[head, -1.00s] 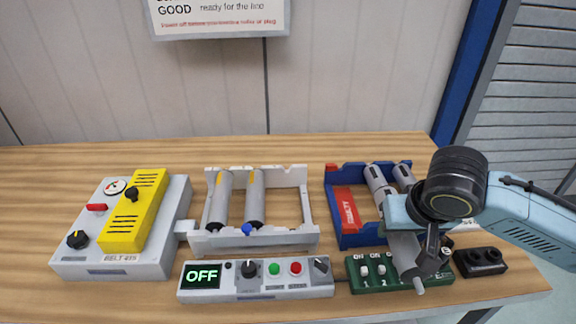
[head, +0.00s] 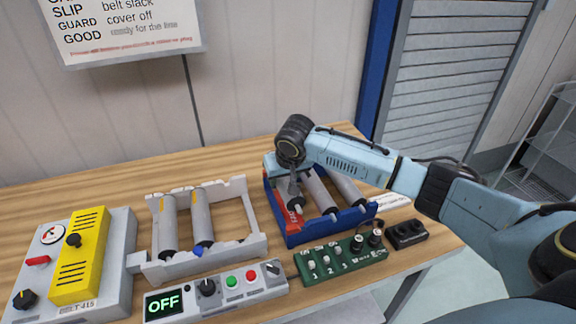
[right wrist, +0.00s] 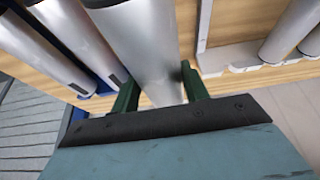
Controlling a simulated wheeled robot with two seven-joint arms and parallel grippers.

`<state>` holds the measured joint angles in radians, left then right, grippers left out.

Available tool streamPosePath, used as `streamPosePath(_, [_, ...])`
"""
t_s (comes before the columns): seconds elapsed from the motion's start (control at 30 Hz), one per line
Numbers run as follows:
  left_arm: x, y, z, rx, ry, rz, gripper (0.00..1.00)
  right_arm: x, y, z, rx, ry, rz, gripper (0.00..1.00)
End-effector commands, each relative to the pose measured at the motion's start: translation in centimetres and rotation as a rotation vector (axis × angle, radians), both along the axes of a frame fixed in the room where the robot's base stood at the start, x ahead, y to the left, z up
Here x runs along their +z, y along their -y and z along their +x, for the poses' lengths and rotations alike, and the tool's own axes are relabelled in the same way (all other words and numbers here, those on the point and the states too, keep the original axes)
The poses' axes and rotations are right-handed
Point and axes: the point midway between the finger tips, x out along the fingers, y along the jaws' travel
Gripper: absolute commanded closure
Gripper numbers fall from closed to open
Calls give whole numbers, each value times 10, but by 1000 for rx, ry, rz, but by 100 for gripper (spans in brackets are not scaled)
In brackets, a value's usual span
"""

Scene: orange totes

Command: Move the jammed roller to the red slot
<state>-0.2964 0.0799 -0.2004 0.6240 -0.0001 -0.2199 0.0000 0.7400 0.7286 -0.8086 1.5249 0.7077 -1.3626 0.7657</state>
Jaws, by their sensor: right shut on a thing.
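My right gripper (head: 293,182) is shut on a grey roller (head: 296,201). It holds the roller over the left part of the blue rack (head: 312,234), at the red slot (head: 292,218). The roller also shows between the green fingers in the right wrist view (right wrist: 140,45). I cannot tell whether the roller touches the slot. Two more rollers lie in the blue rack to its right, including the near one (head: 318,190). The white conveyor frame (head: 215,259) holds two rollers and its right part is empty. My left gripper is not in view.
A grey control panel (head: 240,292) showing OFF stands in front of the white frame. A green switch box (head: 330,262) and a black block (head: 408,234) are in front of the blue rack. A grey box with a yellow cover (head: 82,250) is at left.

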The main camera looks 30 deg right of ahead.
Motion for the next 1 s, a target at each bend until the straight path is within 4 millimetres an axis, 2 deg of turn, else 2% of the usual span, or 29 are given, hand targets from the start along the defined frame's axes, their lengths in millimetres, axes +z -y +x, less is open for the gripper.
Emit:
streamPosePath(0.1, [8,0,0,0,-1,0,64,-4,15,5,-19,-4,-8,91])
streamPosePath(0.27, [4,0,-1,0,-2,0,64,-11,20,6,-23,-5,-11,91])
streamPosePath(0.8, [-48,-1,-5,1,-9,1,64,-53,19,5,-21,-4,-11,91])
streamPosePath(1.0, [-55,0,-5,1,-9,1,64,-58,19,5,-22,-4,-12,91])
